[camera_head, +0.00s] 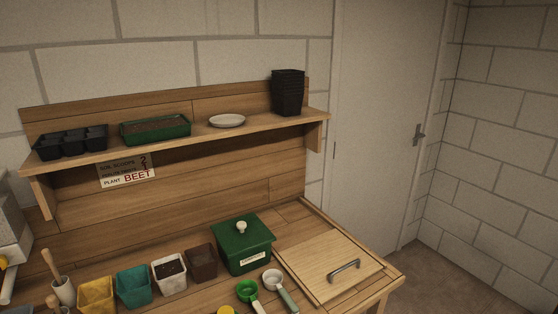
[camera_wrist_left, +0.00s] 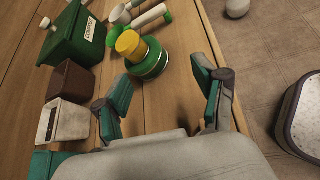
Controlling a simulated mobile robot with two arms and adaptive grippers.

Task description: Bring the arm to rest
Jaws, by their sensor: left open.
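My left gripper (camera_wrist_left: 165,92) shows in the left wrist view, its two teal-padded fingers spread apart with nothing between them. It is over the front edge of the wooden bench (camera_wrist_left: 165,112). A green round item with a yellow top (camera_wrist_left: 149,62) stands on the bench just ahead of the fingers, apart from them. In the head view neither gripper can be made out. My right gripper appears in neither view.
The bench holds a green lidded box (camera_head: 243,245), yellow (camera_head: 97,294), teal (camera_head: 133,287), white (camera_head: 169,275) and brown (camera_head: 201,263) pots, green (camera_head: 247,291) and white (camera_head: 272,280) scoops, and a handled wooden board (camera_head: 325,262). A shelf (camera_head: 200,137) runs above. Floor (camera_wrist_left: 262,50) lies beyond the edge.

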